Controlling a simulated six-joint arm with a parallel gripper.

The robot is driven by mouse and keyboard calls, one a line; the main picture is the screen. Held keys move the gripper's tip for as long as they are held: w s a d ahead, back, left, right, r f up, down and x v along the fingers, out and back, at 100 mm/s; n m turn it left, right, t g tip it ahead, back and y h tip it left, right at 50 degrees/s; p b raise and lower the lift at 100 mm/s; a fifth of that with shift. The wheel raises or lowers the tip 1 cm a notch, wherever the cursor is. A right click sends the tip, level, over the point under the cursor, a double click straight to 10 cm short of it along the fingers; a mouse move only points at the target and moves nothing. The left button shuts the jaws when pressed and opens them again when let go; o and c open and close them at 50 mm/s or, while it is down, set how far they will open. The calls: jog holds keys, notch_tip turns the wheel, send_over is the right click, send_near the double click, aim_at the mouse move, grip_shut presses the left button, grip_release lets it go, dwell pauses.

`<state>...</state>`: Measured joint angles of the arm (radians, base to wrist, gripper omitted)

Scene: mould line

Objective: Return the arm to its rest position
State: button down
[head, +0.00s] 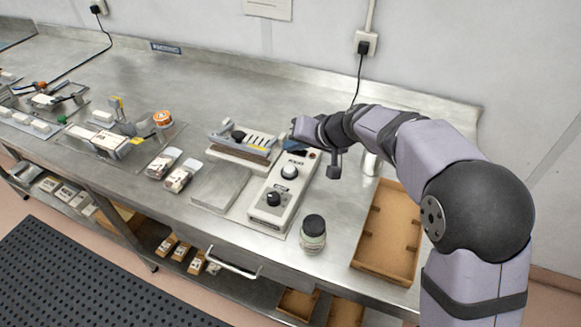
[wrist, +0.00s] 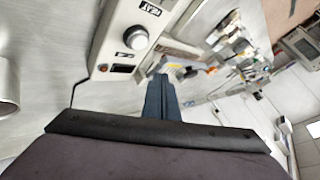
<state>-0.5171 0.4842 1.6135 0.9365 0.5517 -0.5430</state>
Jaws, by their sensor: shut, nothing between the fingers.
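My arm (head: 420,150) reaches in from the right over the metal bench (head: 230,75). In the wrist view my gripper's dark blue fingers (wrist: 160,98) are together with nothing held. The control unit (wrist: 115,50) shows there beside the fingers, with a round white knob and a label reading "HEAT". I cannot tell the exact height of the fingertips above the bench.
A shallow cardboard tray (head: 387,260) lies below my arm. A sealing device (head: 240,140) and small packs (head: 182,176) are to the left. A wall socket (head: 366,44) with a cable is behind.

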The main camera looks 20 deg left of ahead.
jog(key=s+d+r+m+g+h+p, duration=0.15)
jog(key=s+d+p, duration=0.35)
jog(key=d, duration=0.7)
jog(key=s+d+r+m+h+p, duration=0.1)
jog(key=s+d+h+p, duration=0.25)
jog(key=d, duration=0.85)
jog(key=s+d+r+m+g+h+p, duration=0.1)
jog(key=s+d+p, duration=0.4)
jog(key=s+d, duration=0.9)
jog(key=shift+s+d+m+g+h+p, duration=0.35)
jog(key=shift+s+g+h, duration=0.3)
jog(key=shift+s+h, duration=0.45)
